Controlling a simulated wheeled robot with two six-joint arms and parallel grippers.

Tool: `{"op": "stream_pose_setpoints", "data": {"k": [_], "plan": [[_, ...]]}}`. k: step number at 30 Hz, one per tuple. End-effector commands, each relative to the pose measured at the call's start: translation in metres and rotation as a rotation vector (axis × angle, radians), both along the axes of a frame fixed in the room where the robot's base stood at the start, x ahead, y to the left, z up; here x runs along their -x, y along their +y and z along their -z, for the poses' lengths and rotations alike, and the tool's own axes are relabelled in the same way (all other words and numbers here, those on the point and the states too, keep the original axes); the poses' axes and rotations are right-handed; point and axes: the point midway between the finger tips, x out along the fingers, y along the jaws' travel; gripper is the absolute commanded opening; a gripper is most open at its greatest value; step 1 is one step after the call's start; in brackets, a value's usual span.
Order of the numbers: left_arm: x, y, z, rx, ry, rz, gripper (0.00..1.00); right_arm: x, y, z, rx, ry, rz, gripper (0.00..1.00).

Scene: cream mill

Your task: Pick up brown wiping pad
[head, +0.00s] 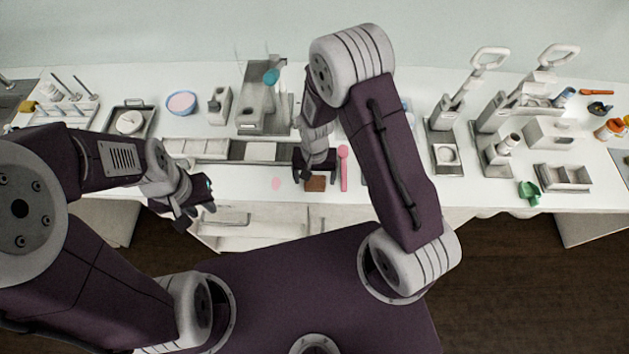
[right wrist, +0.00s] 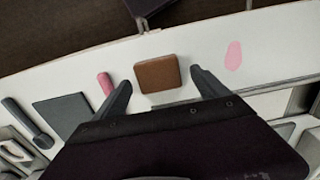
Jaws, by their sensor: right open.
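The brown wiping pad (head: 315,184) lies flat near the front edge of the white counter, and in the right wrist view (right wrist: 158,73) it shows as a rounded brown block. My right gripper (head: 314,178) is over the counter at the pad. In the right wrist view its two fingers (right wrist: 161,84) are apart, one on each side of the pad, with nothing held. Whether the fingers are level with the pad or above it I cannot tell. My left gripper (head: 195,212) hangs by the counter's front edge, away from the pad; its jaws are too small to judge.
A pink stick-like tool (head: 343,168) lies close to the right of the pad. A flat pink patch (head: 277,184) is to its left. A metal tray row (head: 215,151) stands behind. A dark grey square (right wrist: 62,115) and a dark-handled tool (right wrist: 27,122) show in the right wrist view.

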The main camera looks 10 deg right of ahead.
Motion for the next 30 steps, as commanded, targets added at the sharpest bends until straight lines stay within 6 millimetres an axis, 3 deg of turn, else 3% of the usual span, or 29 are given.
{"op": "stream_pose_setpoints", "data": {"k": [8,15,25,30], "plan": [[0.000,0.000,0.000,0.000,0.000,0.000,0.30,0.000,0.000,0.007,-0.001,-0.001,0.000,0.85],[0.000,0.000,0.000,0.000,0.000,0.000,0.30,0.000,0.000,0.007,0.000,-0.001,0.000,0.21],[0.000,0.000,0.001,0.000,0.000,0.000,0.30,-0.001,0.000,0.003,0.000,-0.002,0.000,0.20],[0.000,0.000,0.005,0.000,0.000,0.000,0.30,-0.002,0.000,-0.019,-0.002,-0.006,0.000,0.20]]}}
